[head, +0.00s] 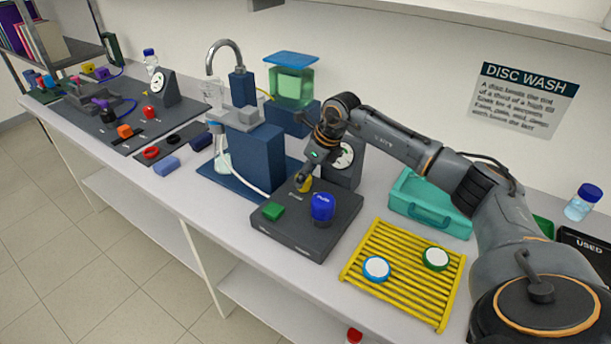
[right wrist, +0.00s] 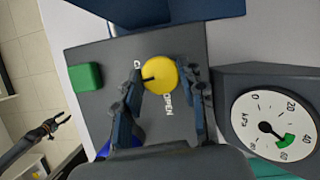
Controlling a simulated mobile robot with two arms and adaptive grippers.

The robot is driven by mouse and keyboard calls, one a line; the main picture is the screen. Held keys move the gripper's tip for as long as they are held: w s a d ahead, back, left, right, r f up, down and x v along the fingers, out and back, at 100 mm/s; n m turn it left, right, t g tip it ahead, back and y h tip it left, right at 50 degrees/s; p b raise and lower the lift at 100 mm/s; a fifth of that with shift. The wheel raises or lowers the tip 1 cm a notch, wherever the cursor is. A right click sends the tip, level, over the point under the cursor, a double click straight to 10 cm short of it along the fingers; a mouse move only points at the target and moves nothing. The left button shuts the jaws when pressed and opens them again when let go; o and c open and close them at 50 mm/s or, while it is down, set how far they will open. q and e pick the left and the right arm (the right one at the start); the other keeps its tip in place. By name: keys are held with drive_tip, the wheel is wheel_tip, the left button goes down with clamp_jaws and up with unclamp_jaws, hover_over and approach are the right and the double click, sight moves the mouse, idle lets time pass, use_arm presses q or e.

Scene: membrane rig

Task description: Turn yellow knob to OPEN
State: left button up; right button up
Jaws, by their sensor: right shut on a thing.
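The yellow knob (right wrist: 160,74) sits on a dark grey control box (head: 330,228). In the head view the knob (head: 304,184) shows just under my right gripper (head: 307,174). In the right wrist view my right gripper (right wrist: 166,80) has a finger on either side of the knob and is shut on it. The knob's dark mark points left in that view, near a label starting with C that a finger partly hides. The OPEN label (right wrist: 168,103) lies below the knob there. My left gripper (right wrist: 60,121) shows small at the left of the right wrist view, empty, its fingers apart.
A green button (head: 273,211) and a blue knob (head: 321,207) share the box. A round gauge (right wrist: 273,126) stands beside it, its needle in the green band. A yellow rack (head: 385,290) with two discs, a teal tray (head: 428,213) and a blue stand (head: 256,158) are close by.

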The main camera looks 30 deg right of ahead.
drive_tip(key=n+y+b, duration=0.1)
drive_tip(key=n+b, duration=0.1)
drive_tip(key=n, duration=0.1)
drive_tip(key=shift+w+f+g, duration=0.1)
drive_tip(key=shift+f+g, duration=0.05)
drive_tip(key=shift+g, duration=0.25)
drive_tip(key=n+b, duration=0.1)
drive_tip(key=n, duration=0.1)
drive_tip(key=n+g+y, duration=0.1)
drive_tip(key=n, duration=0.2)
drive_tip(key=shift+w+d+g+b, duration=0.1)
drive_tip(key=shift+g+b, duration=0.2)
drive_tip(key=shift+b, duration=0.05)
drive_tip(key=n, duration=0.2)
drive_tip(key=n+g+b, duration=0.1)
drive_tip(key=n, duration=0.1)
drive_tip(key=shift+w+g, duration=0.1)
drive_tip(key=shift+g, duration=0.2)
drive_tip(key=n+g+b, duration=0.1)
drive_tip(key=n, duration=0.3)
drive_tip(key=shift+g, duration=0.3)
drive_tip(key=shift+n, duration=0.4)
drive_tip(key=o, duration=1.1)
drive_tip(key=shift+o, duration=0.2)
drive_tip(key=shift+w, duration=0.1)
